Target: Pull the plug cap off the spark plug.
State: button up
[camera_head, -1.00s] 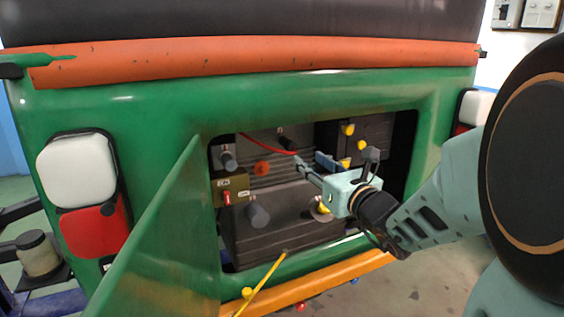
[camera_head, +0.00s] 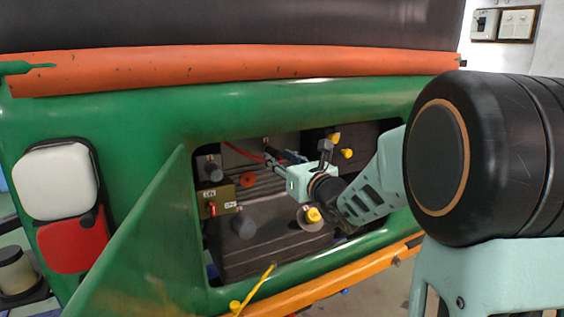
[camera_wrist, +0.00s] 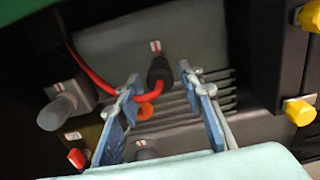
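The plug cap (camera_wrist: 159,72) is a black boot in the wrist view, below a small label with a red mark. A red cable (camera_wrist: 98,80) leaves its lower end and curves up to the left. The cable (camera_head: 240,152) also shows in the head view, where my gripper largely hides the cap area. The spark plug itself cannot be made out. My gripper (camera_wrist: 160,84) is open, with blue-padded fingers on either side of the cap's line. The cap appears near and slightly beyond the fingertips; I cannot tell whether they touch. The gripper (camera_head: 274,159) reaches into the bay.
The open green door (camera_head: 140,235) stands left of the engine opening. The bay holds grey knobs (camera_head: 243,226), yellow caps (camera_head: 347,154) and a switch box (camera_head: 216,201). An orange bumper (camera_head: 290,293) runs below. The opening's frame surrounds my arm.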

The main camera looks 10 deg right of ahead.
aim_at(279, 159)
jog(key=c, duration=0.9)
jog(key=shift+c, duration=0.2)
jog(key=shift+s+d, duration=0.1)
jog(key=shift+s, duration=0.15)
jog(key=shift+b+v, duration=0.4)
jog(key=shift+v, duration=1.4)
jog(key=shift+f, duration=0.1)
